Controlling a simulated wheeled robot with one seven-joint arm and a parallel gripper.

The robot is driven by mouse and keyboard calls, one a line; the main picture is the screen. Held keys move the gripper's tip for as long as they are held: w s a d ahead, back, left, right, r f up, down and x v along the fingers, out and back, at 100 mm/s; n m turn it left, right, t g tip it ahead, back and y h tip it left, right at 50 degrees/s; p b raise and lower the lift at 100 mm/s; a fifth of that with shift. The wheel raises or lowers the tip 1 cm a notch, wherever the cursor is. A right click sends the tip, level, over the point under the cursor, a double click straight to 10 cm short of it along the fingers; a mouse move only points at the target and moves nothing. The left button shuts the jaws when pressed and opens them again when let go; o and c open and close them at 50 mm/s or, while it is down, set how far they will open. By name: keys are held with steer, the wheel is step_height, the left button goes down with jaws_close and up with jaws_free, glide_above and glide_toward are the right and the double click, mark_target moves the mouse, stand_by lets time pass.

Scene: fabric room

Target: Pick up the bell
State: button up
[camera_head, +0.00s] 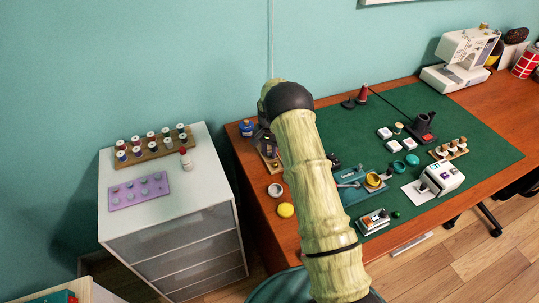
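I cannot make out a bell for certain; the things on the desk are small. A small round yellow thing (286,210) sits near the desk's left front edge, with a grey-white ring-shaped thing (275,190) just behind it. A red cone (362,94) stands at the back of the green mat. My pale green, bamboo-like arm rises from the bottom centre to a black joint and hides part of the desk. My gripper is not clearly visible; the arm's end is hidden behind the arm.
The wooden desk (258,222) carries a green mat (485,140), a sewing machine (462,55), a white boxy device (442,176) and a blue tray (350,196). A white drawer cabinet (203,198) at left holds a spool rack (152,150), a purple board (138,190) and a small red-topped bottle (186,160).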

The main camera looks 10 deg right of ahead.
mark_target(269, 153)
jaws_close()
step_height(269, 153, up, 10)
steer(key=shift+b, duration=0.35)
stand_by(0.5)
